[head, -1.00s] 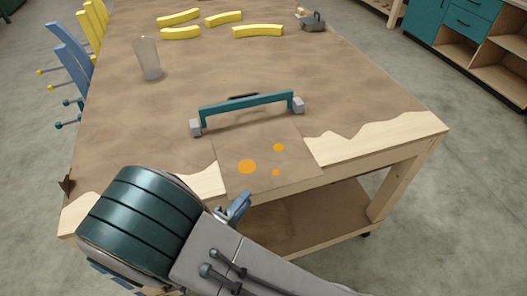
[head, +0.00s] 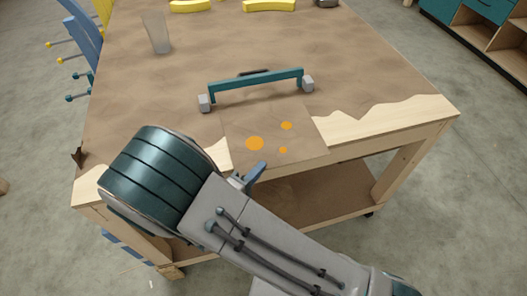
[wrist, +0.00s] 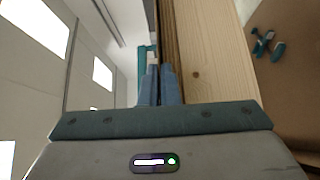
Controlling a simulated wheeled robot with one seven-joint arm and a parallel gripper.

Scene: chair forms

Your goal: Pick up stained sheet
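The stained sheet (head: 290,141) is thin, brown and square with several orange spots. It lies flat at the table's front, its near edge reaching past the tabletop. My gripper (head: 262,166) has blue fingers and is right at the near edge of the sheet, left of its middle. In the wrist view, my gripper (wrist: 159,70) points at the table edge with its fingers close together. I cannot tell whether a small gap remains between them or whether the sheet is between them.
A teal-barred handle with grey ends (head: 258,81) lies just behind the sheet. The wooden table (head: 390,115) has a lower shelf (head: 310,195). A clear cup (head: 157,33) and yellow curved pieces (head: 269,5) stand farther back.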

